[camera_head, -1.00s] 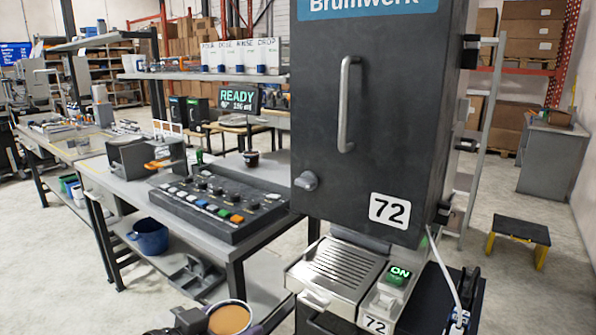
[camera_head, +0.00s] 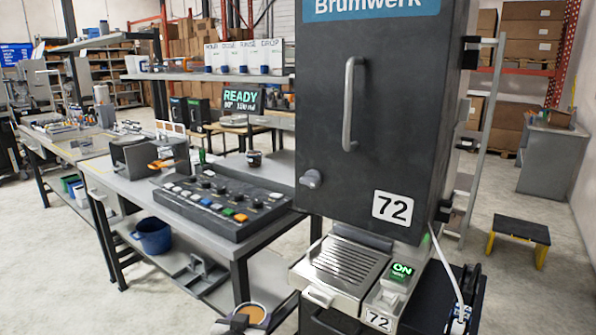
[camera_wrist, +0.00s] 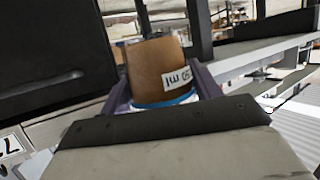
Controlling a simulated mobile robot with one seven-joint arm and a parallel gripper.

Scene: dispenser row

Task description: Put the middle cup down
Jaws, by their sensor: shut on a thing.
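A brown cup (camera_wrist: 155,68) with a white label ending in "ml" and a blue-and-white band is between the two purple fingers of my gripper (camera_wrist: 163,88) in the wrist view. My gripper is shut on it. In the head view this cup (camera_head: 252,313) shows at the bottom edge, its round orange-brown top in a pale rim, with my gripper (camera_head: 250,322) around it. It is in front of the worktable, left of the dispenser's drip tray (camera_head: 345,262). Its lower part is out of frame. No other cup beside it shows that I can tell as part of a row.
The tall dark dispenser (camera_head: 372,120), numbered 72, stands right of my gripper, with a lit green ON button (camera_head: 402,271). The worktable (camera_head: 125,185) holds a button panel (camera_head: 222,203) and a small dark cup (camera_head: 253,158). A blue bucket (camera_head: 152,236) sits on the lower shelf.

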